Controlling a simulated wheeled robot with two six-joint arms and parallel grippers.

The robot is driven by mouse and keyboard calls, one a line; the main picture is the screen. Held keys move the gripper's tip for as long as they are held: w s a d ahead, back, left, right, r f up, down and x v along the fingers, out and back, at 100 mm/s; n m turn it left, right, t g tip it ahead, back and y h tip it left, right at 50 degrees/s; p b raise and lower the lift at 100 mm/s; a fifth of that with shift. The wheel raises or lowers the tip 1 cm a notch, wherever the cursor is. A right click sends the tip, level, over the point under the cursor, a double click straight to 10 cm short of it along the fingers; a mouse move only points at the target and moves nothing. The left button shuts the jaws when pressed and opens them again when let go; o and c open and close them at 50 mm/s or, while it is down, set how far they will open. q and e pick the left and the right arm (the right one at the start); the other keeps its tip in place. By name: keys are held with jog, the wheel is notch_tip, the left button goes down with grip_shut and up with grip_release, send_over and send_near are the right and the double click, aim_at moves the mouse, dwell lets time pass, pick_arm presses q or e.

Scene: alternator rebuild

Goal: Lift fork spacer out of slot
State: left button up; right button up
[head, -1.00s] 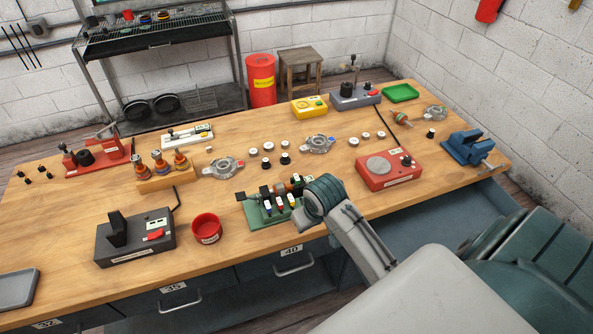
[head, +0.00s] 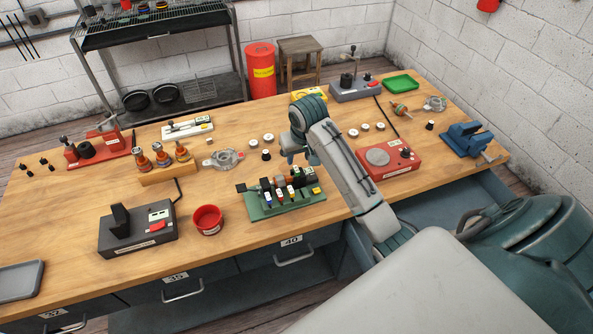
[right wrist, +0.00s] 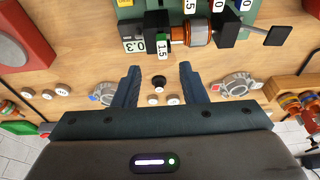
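The green fixture (head: 290,207) stands near the table's front edge in the head view. It carries a shaft with a copper-coloured part (right wrist: 195,31) and several upright tagged fork spacers (head: 281,195). A fork spacer with a green tag marked 1.5 (right wrist: 163,47) shows at the fixture in the right wrist view. My right gripper (head: 300,158) is above the table, behind the fixture in the head view. Its fingers are apart and empty in the right wrist view (right wrist: 159,70), with the fixture beyond the tips. Part of the fixture is cut off there. My left gripper is out of view.
A red cup (head: 208,220) and a black device (head: 138,232) stand left of the fixture. A red unit (head: 390,160) stands to the right. Small round parts (head: 266,155) and a metal housing (head: 222,159) lie behind.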

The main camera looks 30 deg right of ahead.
aim_at(296, 169)
jog(key=p+x, duration=0.1)
jog(key=x, duration=0.1)
jog(key=p+x, duration=0.2)
jog(key=x, duration=0.1)
jog(key=shift+s+a+f, duration=0.2)
jog(key=shift+a+f, duration=0.05)
jog(key=shift+w+f, duration=0.1)
jog(key=shift+f, duration=0.15)
grip_shut()
